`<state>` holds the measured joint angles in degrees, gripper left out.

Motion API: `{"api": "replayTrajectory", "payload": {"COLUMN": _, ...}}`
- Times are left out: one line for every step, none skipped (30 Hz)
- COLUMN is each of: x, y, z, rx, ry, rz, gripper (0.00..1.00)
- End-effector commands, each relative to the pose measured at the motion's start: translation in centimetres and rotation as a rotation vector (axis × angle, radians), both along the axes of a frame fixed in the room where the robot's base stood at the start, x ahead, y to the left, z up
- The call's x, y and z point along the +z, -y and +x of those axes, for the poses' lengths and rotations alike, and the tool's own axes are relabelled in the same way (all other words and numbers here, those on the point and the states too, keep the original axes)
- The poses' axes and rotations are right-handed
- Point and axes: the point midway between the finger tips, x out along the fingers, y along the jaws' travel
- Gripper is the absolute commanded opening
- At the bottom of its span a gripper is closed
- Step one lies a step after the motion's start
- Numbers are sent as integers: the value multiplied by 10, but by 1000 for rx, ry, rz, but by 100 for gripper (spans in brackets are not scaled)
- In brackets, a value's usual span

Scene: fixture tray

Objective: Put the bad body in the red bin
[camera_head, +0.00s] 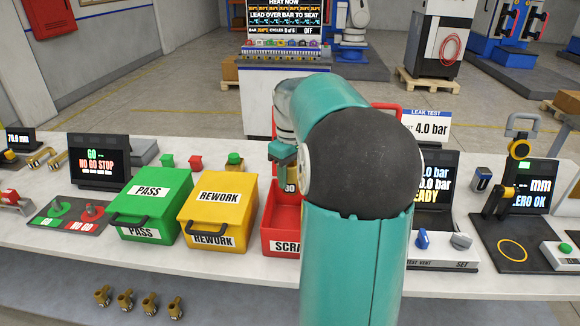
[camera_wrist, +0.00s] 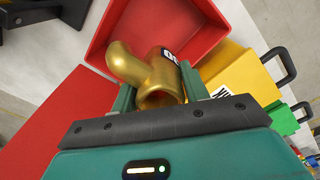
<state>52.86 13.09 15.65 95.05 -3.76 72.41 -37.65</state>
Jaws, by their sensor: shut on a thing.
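A brass body (camera_wrist: 150,72), a bent pipe piece with a dark, white-lettered label, is between the fingers of my gripper (camera_wrist: 160,92) in the wrist view. My gripper is shut on it. The red bin (camera_wrist: 205,38) lies beyond the body in that view, open at the top, and the body overlaps its near edge in the picture. In the head view the red bin (camera_head: 279,238), marked SCRA..., is partly hidden behind my arm. My gripper (camera_head: 285,165) is above its back part there, and the held body is mostly hidden.
The closed yellow REWORK bin (camera_head: 217,205) and green PASS bin (camera_head: 152,203) stand left of the red bin. A leak tester (camera_head: 440,245) stands to the right. Several brass bodies (camera_head: 138,302) stand on a lower grey surface in front. A red panel (camera_wrist: 45,125) fills the wrist view's left.

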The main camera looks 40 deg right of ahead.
Motion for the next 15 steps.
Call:
{"api": "replayTrajectory", "payload": {"x": -5, "y": -1, "z": 1, "rx": 2, "ry": 1, "rz": 0, "gripper": 1}}
{"api": "replayTrajectory", "payload": {"x": -8, "y": -1, "z": 1, "rx": 2, "ry": 2, "rz": 0, "gripper": 1}}
{"api": "replayTrajectory", "payload": {"x": -12, "y": -1, "z": 1, "rx": 2, "ry": 1, "rz": 0, "gripper": 1}}
{"api": "replayTrajectory", "payload": {"x": -15, "y": 0, "z": 1, "rx": 2, "ry": 1, "rz": 1, "gripper": 1}}
{"api": "replayTrajectory", "payload": {"x": -18, "y": 0, "z": 2, "rx": 2, "ry": 1, "rz": 1, "gripper": 1}}
{"api": "replayTrajectory", "payload": {"x": -22, "y": 0, "z": 2, "rx": 1, "ry": 1, "rz": 1, "gripper": 1}}
{"api": "replayTrajectory", "payload": {"x": -25, "y": 0, "z": 2, "rx": 1, "ry": 1, "rz": 1, "gripper": 1}}
{"api": "replayTrajectory", "payload": {"x": -28, "y": 0, "z": 2, "rx": 1, "ry": 1, "rz": 1, "gripper": 1}}
{"api": "replayTrajectory", "payload": {"x": -32, "y": 0, "z": 3, "rx": 2, "ry": 2, "rz": 0, "gripper": 1}}
{"api": "replayTrajectory", "payload": {"x": -35, "y": 0, "z": 3, "rx": 2, "ry": 2, "rz": 0, "gripper": 1}}
{"api": "replayTrajectory", "payload": {"x": -38, "y": 0, "z": 3, "rx": 3, "ry": 1, "rz": 1, "gripper": 1}}
{"api": "replayTrajectory", "payload": {"x": -42, "y": 0, "z": 3, "rx": 3, "ry": 1, "rz": 1, "gripper": 1}}
{"api": "replayTrajectory", "payload": {"x": -45, "y": 1, "z": 4, "rx": 3, "ry": 1, "rz": 0, "gripper": 1}}
{"api": "replayTrajectory", "payload": {"x": -48, "y": 1, "z": 4, "rx": 3, "ry": 2, "rz": 0, "gripper": 1}}
{"api": "replayTrajectory", "payload": {"x": -52, "y": 1, "z": 4, "rx": 3, "ry": 1, "rz": 0, "gripper": 1}}
